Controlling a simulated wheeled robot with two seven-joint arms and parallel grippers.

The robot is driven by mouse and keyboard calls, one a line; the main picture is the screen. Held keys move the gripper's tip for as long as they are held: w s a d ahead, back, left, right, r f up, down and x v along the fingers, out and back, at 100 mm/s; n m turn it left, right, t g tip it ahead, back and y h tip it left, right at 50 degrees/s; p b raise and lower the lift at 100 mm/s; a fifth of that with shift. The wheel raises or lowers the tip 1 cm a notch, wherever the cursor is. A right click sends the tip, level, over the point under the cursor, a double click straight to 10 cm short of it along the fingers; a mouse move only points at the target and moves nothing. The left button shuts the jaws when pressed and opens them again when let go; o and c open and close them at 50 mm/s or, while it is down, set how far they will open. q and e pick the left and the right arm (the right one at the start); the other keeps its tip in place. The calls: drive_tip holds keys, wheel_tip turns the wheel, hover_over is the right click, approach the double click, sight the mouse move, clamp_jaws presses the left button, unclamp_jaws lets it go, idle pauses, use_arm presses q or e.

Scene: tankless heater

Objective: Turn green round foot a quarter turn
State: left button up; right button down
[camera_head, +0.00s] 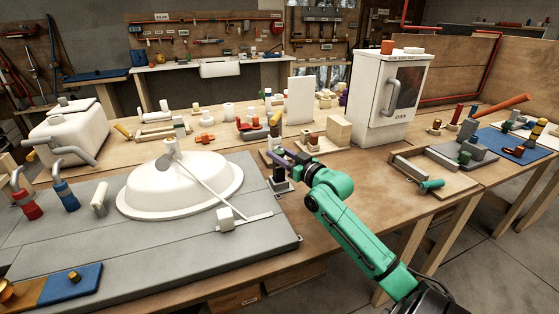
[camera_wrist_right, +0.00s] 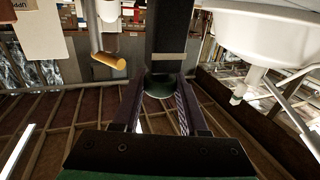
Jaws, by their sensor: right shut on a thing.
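The green round foot (camera_wrist_right: 158,85) shows in the right wrist view as a dark green, round piece at the end of a black upright block (camera_wrist_right: 167,40). My right gripper (camera_wrist_right: 160,92) has its two purple fingers on either side of the foot, shut on it. In the head view my right gripper (camera_head: 277,156), at the end of the green arm, is at the top of a small black post (camera_head: 279,172) on a grey base. The foot itself is hidden or too small to tell there. My left gripper is not in view.
A white oval basin (camera_head: 185,185) lies on the grey panel (camera_head: 75,235) left of my gripper, with a thin rod across it. A wooden block stack (camera_head: 338,130) and a white cabinet (camera_head: 388,97) stand to the right. Bare tabletop (camera_head: 375,185) lies right of my arm.

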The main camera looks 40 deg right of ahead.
drive_tip(key=shift+a+f, duration=0.1)
drive_tip(key=shift+f, duration=0.05)
drive_tip(key=shift+c, duration=2.2)
unclamp_jaws()
drive_tip(key=shift+w, duration=0.1)
drive_tip(key=s+b, duration=0.1)
drive_tip(key=s, duration=1.3)
drive_tip(key=shift+s+d, duration=0.2)
drive_tip(key=shift+s, duration=0.1)
